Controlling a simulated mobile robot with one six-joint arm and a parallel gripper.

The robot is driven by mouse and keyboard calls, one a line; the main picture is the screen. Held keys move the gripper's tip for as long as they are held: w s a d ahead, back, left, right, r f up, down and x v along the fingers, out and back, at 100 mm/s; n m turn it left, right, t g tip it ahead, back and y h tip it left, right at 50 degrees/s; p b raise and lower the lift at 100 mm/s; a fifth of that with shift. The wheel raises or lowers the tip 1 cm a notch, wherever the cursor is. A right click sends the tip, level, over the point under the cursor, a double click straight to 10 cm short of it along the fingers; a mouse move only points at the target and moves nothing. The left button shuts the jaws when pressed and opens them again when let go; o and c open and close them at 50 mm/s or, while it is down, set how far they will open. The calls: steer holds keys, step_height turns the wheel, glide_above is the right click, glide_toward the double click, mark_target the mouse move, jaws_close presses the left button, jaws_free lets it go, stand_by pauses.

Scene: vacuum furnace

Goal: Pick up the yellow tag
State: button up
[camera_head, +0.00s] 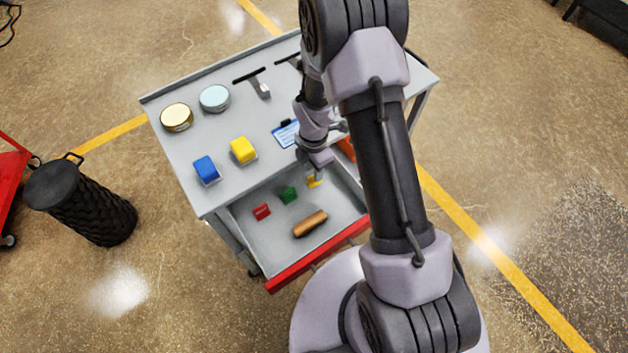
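A small yellow tag (314,182) shows in the open drawer (262,241) of the grey cart, to the right of a green tag (288,195) and a red tag (262,211). My gripper (316,174) points down into the drawer right at the yellow tag and covers part of it. The fingers are too small and too hidden to tell whether they touch the tag, or whether they are open or shut.
A brown cylinder (310,223) lies at the drawer's front. The cart top (215,135) holds a blue block (206,169), a yellow block (243,150), two round tins (177,117), a clipboard (287,134) and black-handled tools (259,83). A black bin (82,203) stands left.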

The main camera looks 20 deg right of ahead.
step_height(320, 180, down, 3)
steer(key=shift+s+f+b, duration=0.1)
steer(key=shift+f+b, duration=0.1)
steer(key=shift+b, duration=0.25)
steer(key=shift+r, duration=0.1)
jaws_close()
